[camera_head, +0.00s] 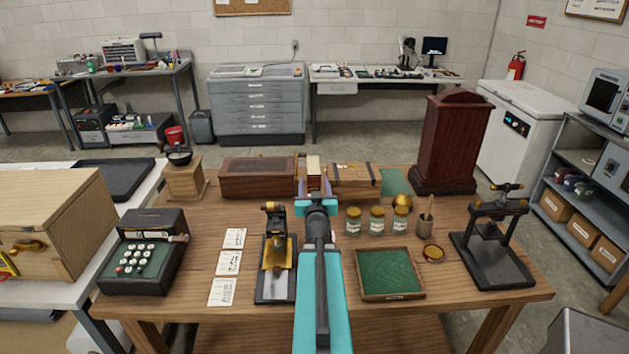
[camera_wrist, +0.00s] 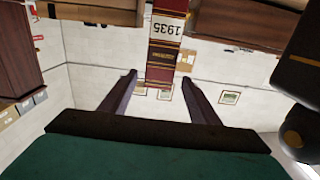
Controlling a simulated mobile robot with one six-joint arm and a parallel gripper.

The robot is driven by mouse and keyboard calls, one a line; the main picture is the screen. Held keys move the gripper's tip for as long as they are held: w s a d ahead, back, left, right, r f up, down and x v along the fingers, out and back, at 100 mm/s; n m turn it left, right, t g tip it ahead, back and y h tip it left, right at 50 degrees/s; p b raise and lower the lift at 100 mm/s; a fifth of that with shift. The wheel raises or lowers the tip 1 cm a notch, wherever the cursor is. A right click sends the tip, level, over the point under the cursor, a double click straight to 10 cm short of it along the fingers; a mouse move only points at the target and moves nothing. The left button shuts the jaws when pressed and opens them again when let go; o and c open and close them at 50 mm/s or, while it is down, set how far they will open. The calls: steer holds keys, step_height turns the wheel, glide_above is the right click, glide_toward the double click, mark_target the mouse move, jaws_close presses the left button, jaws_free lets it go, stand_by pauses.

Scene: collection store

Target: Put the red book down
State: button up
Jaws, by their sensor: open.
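The red book (camera_wrist: 166,55) stands with its spine toward my gripper in the wrist view, where the picture is upside down. Its spine has gold bands, a dark label and a pale "1935" label. My gripper (camera_wrist: 160,84) is open, with one finger on each side of the book's near end. I cannot tell whether either finger touches it. In the head view, the book (camera_head: 314,168) shows at the back of the wooden table (camera_head: 207,213), between two wooden boxes. My gripper (camera_head: 314,190) and arm hide its lower part there.
A dark red-brown box (camera_head: 258,178) stands left of the book and a strapped wooden box (camera_head: 352,177) right. A tall wooden clock case (camera_head: 450,140) is farther right. Glass jars (camera_head: 376,221), a brass instrument (camera_head: 277,257) and a green-lined tray (camera_head: 415,295) flank my arm.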

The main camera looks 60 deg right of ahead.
steer(key=shift+s+a+r+p, duration=0.15)
steer(key=shift+s+a+p, duration=0.25)
steer(key=shift+p, duration=1.05)
steer(key=shift+s+a+p, duration=0.15)
steer(key=shift+a+p, duration=0.15)
steer(key=shift+p, duration=0.55)
steer(key=shift+s+a+p, duration=0.15)
steer(key=shift+a+p, duration=0.05)
steer(key=shift+p, duration=0.3)
steer(key=shift+f, duration=0.2)
